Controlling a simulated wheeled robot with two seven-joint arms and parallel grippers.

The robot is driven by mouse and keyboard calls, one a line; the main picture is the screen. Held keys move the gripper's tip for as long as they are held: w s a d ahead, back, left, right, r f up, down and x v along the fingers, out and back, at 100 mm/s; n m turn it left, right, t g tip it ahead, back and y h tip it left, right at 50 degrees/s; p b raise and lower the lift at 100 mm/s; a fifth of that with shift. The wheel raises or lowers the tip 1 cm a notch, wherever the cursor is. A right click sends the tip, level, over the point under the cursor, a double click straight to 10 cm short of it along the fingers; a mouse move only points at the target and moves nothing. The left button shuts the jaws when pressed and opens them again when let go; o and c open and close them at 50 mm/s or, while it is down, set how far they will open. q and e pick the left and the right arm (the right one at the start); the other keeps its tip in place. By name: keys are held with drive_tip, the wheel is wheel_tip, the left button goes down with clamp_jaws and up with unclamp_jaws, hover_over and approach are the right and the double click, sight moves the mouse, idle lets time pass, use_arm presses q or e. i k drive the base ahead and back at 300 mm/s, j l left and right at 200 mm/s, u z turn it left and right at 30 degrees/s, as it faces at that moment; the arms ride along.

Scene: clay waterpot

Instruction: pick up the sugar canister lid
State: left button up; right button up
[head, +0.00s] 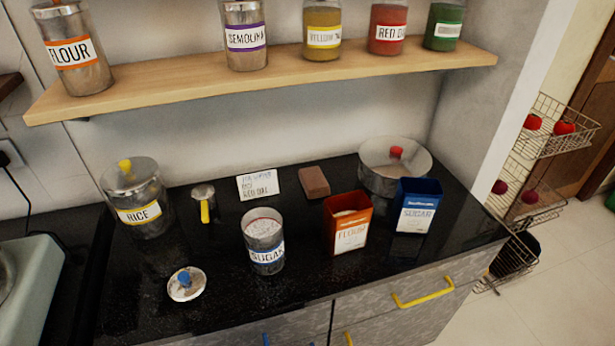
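The sugar canister (264,252) stands open and upright on the black counter, with a blue-lettered SUGAR label and pale contents up to near its rim. A round metal lid (187,290) with a blue knob (184,278) lies flat on the counter, left of the canister and closer to the front edge. The lid and canister are apart. Neither of my grippers is in the head view.
A shelf (270,76) with jars hangs above. The counter around the lid is clear.

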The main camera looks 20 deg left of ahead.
sight(184, 286)
drive_tip(key=u, duration=1.5)
